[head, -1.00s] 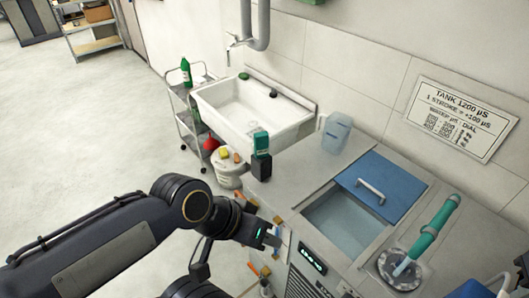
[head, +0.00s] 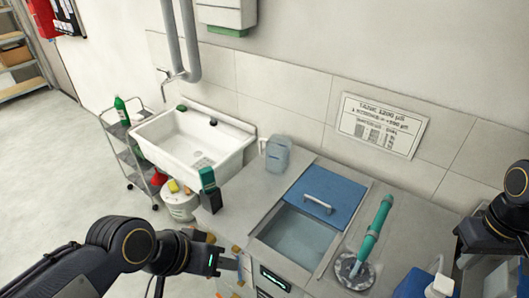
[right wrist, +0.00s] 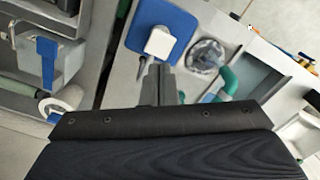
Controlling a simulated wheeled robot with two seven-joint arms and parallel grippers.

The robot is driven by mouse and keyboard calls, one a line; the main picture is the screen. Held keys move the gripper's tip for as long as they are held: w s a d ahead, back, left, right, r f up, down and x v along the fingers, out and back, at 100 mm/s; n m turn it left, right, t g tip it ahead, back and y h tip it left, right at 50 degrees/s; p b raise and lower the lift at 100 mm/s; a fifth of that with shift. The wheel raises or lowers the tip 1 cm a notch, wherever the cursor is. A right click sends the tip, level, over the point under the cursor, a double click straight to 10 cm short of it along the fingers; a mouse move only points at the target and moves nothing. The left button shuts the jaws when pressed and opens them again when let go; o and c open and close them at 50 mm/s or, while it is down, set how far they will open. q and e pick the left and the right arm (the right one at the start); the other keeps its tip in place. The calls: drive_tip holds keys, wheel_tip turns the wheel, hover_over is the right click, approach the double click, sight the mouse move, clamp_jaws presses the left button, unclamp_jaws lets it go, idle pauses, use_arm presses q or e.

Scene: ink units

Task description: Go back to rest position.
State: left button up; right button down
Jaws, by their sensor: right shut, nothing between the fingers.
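My left gripper (head: 230,264) is at the lower middle of the head view, in front of the counter's near edge. I see nothing held in it, and its finger gap is too small to make out. My right arm comes in at the right edge of the head view, with its gripper out of that picture. In the right wrist view my right gripper (right wrist: 158,84) has its fingers together, empty. A blue item with a white block (right wrist: 162,42) lies just beyond the fingertips in that view; I cannot tell whether they touch.
The counter holds a tank with a half-open blue lid (head: 322,196), a green-handled pump (head: 372,235), a clear jug (head: 277,154) and a dark green-topped device (head: 209,189). A white sink (head: 190,150), a trolley (head: 130,160) and a bucket (head: 180,203) stand left.

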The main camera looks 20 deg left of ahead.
drive_tip(key=shift+s, duration=0.1)
